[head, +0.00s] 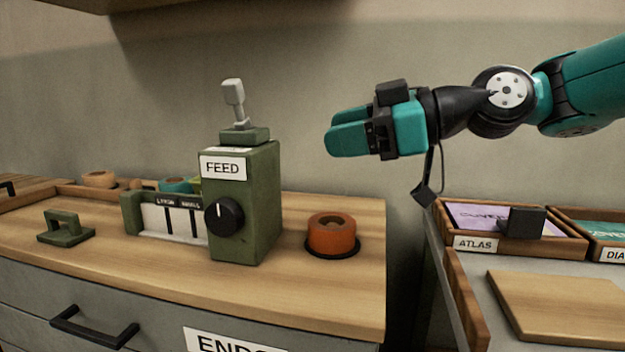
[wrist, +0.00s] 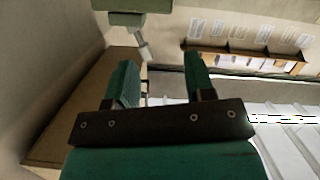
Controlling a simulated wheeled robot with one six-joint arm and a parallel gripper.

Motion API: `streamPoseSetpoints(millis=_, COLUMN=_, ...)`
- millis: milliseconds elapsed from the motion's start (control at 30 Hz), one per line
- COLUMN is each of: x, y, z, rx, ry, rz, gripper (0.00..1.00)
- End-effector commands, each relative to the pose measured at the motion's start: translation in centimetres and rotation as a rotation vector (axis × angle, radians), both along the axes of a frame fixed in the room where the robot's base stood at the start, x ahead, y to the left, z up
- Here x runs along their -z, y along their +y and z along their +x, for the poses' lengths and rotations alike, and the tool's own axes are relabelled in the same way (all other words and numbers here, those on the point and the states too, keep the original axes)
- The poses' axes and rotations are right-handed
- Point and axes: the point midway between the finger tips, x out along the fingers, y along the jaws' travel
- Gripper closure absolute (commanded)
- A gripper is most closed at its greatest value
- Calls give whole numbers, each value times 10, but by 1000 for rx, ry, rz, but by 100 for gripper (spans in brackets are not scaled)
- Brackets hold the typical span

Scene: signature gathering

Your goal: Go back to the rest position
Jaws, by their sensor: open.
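My gripper (head: 338,137) is teal with black parts and hangs in the air to the right of the green FEED box (head: 245,200), higher than the orange ring (head: 332,235). Its fingers point left in the head view. In the wrist view my gripper (wrist: 160,80) shows two teal fingers spread apart with nothing between them. A light grey lever on a green base, seen in the wrist view (wrist: 143,45), lies beyond the fingertips. My gripper touches nothing that I can see.
The FEED box has a black knob (head: 224,214) and stands on a wooden counter (head: 120,275). A green handled block (head: 66,228) sits at left. At right are the ATLAS tray (head: 478,244) and a wooden board (head: 560,303). Open air surrounds my gripper.

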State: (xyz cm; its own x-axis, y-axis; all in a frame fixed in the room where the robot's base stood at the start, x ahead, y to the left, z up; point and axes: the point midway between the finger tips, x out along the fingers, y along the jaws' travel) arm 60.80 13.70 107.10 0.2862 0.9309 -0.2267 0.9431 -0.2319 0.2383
Motion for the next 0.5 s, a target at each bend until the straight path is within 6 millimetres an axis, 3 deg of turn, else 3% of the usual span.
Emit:
streamPoseSetpoints(millis=67, x=41, y=3, z=-36, rx=52, ry=206, rz=-132, gripper=51)
streamPoseSetpoints(millis=200, x=112, y=-19, z=-97, rx=206, ry=556, rz=-356, gripper=51)
streamPoseSetpoints(millis=300, x=148, y=-39, z=-134, rx=313, ry=733, rz=-476, gripper=51)
streamPoseSetpoints(millis=500, x=199, y=-84, z=-201, rx=523, ry=998, rz=-668, gripper=51)
